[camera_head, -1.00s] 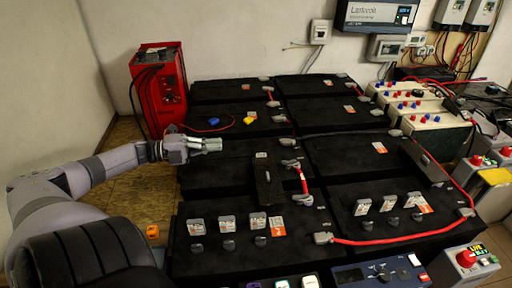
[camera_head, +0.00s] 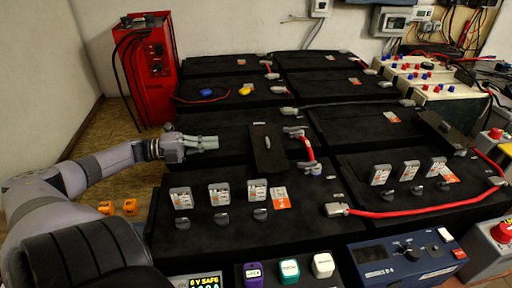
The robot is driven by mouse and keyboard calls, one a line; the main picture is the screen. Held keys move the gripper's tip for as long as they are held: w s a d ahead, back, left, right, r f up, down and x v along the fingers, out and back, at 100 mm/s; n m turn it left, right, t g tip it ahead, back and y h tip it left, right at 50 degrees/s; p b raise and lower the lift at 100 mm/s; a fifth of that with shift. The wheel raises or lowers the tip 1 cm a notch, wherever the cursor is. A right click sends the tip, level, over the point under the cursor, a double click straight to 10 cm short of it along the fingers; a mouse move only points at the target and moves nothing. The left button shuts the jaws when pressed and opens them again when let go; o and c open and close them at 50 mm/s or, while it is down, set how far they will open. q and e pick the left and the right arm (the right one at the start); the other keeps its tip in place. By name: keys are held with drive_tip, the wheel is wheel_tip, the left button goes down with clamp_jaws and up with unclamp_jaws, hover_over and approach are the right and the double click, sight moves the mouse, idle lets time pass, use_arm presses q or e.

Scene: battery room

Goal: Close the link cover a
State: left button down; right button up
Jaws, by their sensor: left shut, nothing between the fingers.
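A narrow dark cover plate (camera_head: 267,149) lies among the black batteries near the middle, beside a short red cable link with grey terminal ends (camera_head: 308,148). A similar dark plate (camera_head: 440,130) is at the right. I cannot read which of them is link cover a, nor tell surely how far either is open. My left gripper (camera_head: 214,143) is over the left middle battery, to the left of the nearer plate and apart from it. Its fingers are together and empty, pointing right. My right gripper is not in view.
Upright grey tags with dark knobs (camera_head: 220,194) stand in a row on the front left battery, with more on the front right one. A red cable (camera_head: 410,211) crosses the front right. A red charger (camera_head: 150,70) stands at the back left.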

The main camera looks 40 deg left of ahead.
sight(257, 145)
use_arm(q)
drive_tip(key=b+x, duration=0.2)
drive_tip(key=x, duration=1)
drive_tip(key=shift+w+d+b, duration=0.15)
drive_tip(key=shift+w+b, duration=0.1)
drive_tip(key=shift+b, duration=0.15)
drive_tip(key=shift+w+d, duration=0.45)
drive_tip(key=shift+w, duration=0.1)
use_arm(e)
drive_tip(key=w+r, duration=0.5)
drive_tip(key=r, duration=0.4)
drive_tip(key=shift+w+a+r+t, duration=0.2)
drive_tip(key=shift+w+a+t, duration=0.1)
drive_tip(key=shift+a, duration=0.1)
